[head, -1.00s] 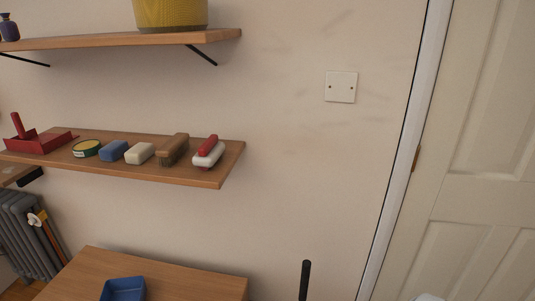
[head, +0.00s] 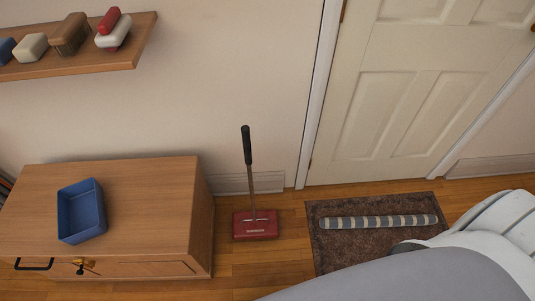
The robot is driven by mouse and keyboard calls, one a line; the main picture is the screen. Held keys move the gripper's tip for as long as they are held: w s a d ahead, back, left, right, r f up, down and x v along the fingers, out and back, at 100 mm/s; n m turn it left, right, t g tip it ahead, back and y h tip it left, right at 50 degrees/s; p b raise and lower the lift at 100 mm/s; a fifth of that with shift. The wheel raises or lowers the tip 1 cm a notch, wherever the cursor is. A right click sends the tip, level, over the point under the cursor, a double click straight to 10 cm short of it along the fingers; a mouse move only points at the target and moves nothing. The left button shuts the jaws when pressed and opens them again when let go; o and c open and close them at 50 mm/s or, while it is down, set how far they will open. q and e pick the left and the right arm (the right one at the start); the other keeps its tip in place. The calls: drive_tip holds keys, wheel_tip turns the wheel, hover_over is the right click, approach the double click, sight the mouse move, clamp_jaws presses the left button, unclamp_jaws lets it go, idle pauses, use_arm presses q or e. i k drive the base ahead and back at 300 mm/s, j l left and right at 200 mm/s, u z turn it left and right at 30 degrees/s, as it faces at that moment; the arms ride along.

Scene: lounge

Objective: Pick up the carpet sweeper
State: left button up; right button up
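The carpet sweeper (head: 256,224) stands on the wooden floor in the head view, between the wooden cabinet and the doormat. It has a flat red head with pale lettering, a thin metal shaft and a black grip (head: 246,145) at the top. The handle stands nearly upright, leaning slightly to the left, with its grip in front of the wall. Nothing covers the sweeper. A large grey and white part of my own body fills the lower right corner. Neither of my grippers can be made out in the view.
A wooden cabinet (head: 130,200) with a blue tray (head: 82,228) on top stands just left of the sweeper. A brown doormat (head: 340,250) with a striped roll (head: 380,222) lies to its right, before a closed white door (head: 400,100). A wall shelf (head: 100,62) hangs upper left.

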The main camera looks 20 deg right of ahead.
sight(254, 224)
drive_tip(key=z, duration=0.5)
drive_tip(key=l+u, duration=0.15)
drive_tip(key=u, duration=2.1)
drive_tip(key=k+l+u, duration=0.1)
drive_tip(key=k, duration=0.35)
drive_tip(key=k+l+u, duration=0.15)
drive_tip(key=k+l, duration=0.15)
drive_tip(key=k, duration=0.2)
